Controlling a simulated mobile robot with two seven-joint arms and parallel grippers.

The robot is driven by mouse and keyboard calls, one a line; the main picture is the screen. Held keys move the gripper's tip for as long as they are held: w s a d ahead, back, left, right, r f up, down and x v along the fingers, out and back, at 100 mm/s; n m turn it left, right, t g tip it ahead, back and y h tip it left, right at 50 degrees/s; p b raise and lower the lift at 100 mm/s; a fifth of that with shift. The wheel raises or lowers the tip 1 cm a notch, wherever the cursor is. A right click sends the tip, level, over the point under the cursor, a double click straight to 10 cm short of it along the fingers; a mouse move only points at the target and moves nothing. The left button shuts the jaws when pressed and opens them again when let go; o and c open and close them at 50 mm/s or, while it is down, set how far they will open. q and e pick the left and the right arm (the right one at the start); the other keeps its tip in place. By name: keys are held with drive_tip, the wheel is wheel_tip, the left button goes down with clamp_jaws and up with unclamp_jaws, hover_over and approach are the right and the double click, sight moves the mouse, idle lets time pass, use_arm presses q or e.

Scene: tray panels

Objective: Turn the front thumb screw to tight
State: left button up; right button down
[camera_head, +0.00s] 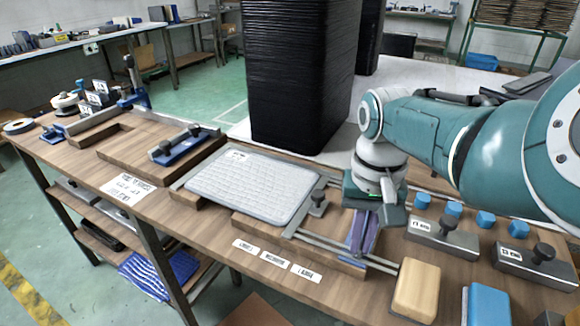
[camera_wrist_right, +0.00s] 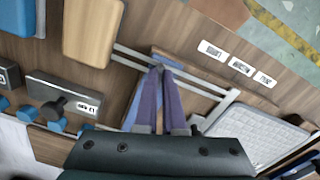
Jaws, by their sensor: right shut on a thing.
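My right gripper (camera_head: 359,252) points down at the fixture with metal rails (camera_head: 330,243), to the right of the white tray panel (camera_head: 255,186). In the right wrist view, the long purple fingers of my right gripper (camera_wrist_right: 159,70) close together at their tips, over a blue part between the rails (camera_wrist_right: 205,88). The gripper is shut on the front thumb screw, which the fingers hide; its turn position cannot be told. Another dark thumb screw (camera_head: 317,199) stands upright beside the panel's right edge. My left gripper is not in view.
Three small label cards (camera_head: 273,259) lie along the front edge, too small to read. A tan block (camera_head: 416,290), a blue block (camera_head: 487,305), grey blocks with black knobs (camera_head: 443,236) and several blue cubes (camera_head: 486,219) stand right. A black stack (camera_head: 297,75) rises behind.

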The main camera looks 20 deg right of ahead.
drive_tip(key=shift+m, duration=1.8)
drive_tip(key=c, duration=1)
unclamp_jaws()
drive_tip(key=shift+r, duration=0.15)
wheel_tip(320, 180, up, 10)
drive_tip(key=p, duration=0.6)
drive_tip(key=shift+d+f, duration=0.1)
drive_tip(key=shift+f, duration=0.1)
